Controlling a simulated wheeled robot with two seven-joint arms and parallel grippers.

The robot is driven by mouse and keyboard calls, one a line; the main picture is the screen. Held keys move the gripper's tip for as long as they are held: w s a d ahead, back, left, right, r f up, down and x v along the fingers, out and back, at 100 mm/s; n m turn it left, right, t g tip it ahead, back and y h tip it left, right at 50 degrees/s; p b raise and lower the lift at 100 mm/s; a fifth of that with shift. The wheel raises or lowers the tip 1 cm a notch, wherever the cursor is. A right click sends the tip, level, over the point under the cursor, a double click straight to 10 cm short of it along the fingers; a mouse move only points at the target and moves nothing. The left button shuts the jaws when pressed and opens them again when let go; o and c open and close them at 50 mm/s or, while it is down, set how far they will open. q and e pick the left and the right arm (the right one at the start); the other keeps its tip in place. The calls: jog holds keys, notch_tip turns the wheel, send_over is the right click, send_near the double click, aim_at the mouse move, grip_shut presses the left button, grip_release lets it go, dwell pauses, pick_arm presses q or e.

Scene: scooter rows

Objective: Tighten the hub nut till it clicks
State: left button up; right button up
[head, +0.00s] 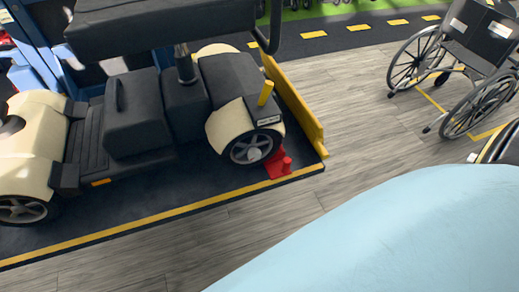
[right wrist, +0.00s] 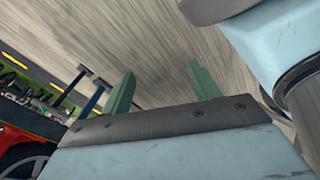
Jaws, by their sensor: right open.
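A cream and black scooter (head: 140,112) stands on a dark mat at the left in the head view. Its near right wheel (head: 233,152) faces me, with a pale round hub nut (head: 254,154) at its centre. The nut is small, and its detail is hard to make out. My right gripper (right wrist: 161,67) shows in the right wrist view, its two green fingers wide apart with nothing between them. It is away from the wheel, and the hub nut is not seen in that view. My left gripper is not in view.
A red chock (head: 279,165) sits beside the wheel. A yellow lever (head: 265,93) stands above it, and a yellow barrier (head: 297,112) edges the mat. A wheelchair (head: 462,65) stands at the far right. The grey plank floor (head: 350,125) between is clear. My pale blue arm covers the lower right.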

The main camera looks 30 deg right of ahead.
jog(key=w+n+t+b, duration=0.3)
jog(key=w+n+b, duration=0.2)
jog(key=w, duration=0.3)
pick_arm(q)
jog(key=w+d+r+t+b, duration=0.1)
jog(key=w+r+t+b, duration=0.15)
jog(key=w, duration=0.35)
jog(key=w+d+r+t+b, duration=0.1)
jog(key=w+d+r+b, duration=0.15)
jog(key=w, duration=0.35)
pick_arm(e)
jog(key=n+t+h+b, duration=0.3)
jog(key=n+t+b, duration=0.65)
jog(key=n, duration=0.55)
send_near(255, 157)
jog(key=shift+t, duration=0.25)
jog(key=p+x, duration=0.1)
jog(key=x, duration=0.6)
jog(key=shift+w+d+f, duration=0.15)
jog(key=shift+w, duration=0.05)
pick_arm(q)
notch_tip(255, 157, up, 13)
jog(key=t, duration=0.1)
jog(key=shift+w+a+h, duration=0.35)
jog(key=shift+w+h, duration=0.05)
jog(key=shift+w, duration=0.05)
pick_arm(e)
jog(key=shift+w+d, duration=0.15)
jog(key=shift+w, duration=0.5)
